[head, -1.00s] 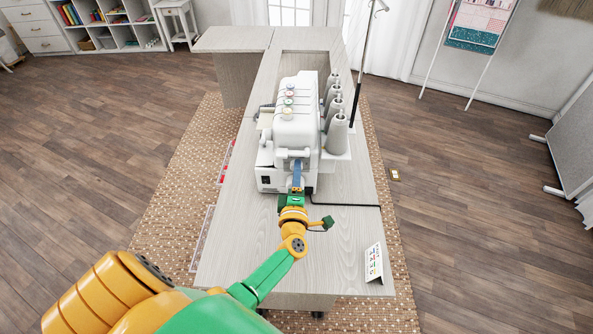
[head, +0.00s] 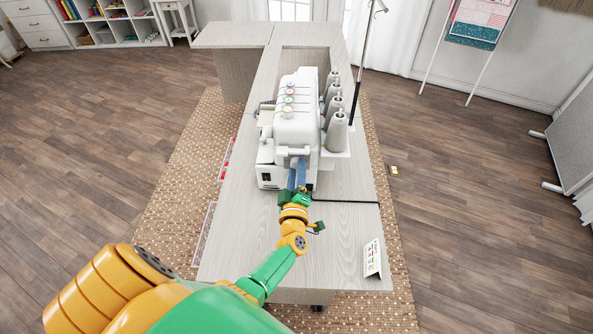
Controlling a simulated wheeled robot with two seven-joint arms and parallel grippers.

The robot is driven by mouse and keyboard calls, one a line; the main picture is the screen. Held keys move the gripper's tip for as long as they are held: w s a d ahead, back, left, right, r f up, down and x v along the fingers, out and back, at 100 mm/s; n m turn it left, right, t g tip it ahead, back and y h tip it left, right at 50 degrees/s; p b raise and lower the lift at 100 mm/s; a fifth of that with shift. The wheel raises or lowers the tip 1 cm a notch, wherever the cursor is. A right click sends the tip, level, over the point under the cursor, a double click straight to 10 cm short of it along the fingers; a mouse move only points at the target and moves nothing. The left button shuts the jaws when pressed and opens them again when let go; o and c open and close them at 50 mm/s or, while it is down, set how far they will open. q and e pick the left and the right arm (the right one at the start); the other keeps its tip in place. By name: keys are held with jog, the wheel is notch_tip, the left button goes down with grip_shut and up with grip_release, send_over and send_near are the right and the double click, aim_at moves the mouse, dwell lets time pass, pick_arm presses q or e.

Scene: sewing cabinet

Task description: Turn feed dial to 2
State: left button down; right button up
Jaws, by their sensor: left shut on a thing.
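The white sewing machine (head: 296,125) stands on the pale wooden table, with several coloured dials along its top. My left gripper (head: 297,182) reaches up to the near end of the machine, low on its side. Its blue fingers meet the machine's near face below a grey handle-like part (head: 293,151). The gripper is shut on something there. The feed dial itself cannot be made out; the fingers and wrist cover that spot. My right gripper is not in view.
Several grey thread cones (head: 336,132) stand along the machine's right side. A black cord (head: 345,201) runs right across the table (head: 335,240). A small folded card (head: 373,258) stands near the table's right edge. A tall thread stand rises behind the cones.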

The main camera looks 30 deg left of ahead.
pick_arm(q)
jog(key=shift+f, duration=0.1)
jog(key=shift+c, duration=2.2)
grip_release()
jog(key=v, duration=0.7)
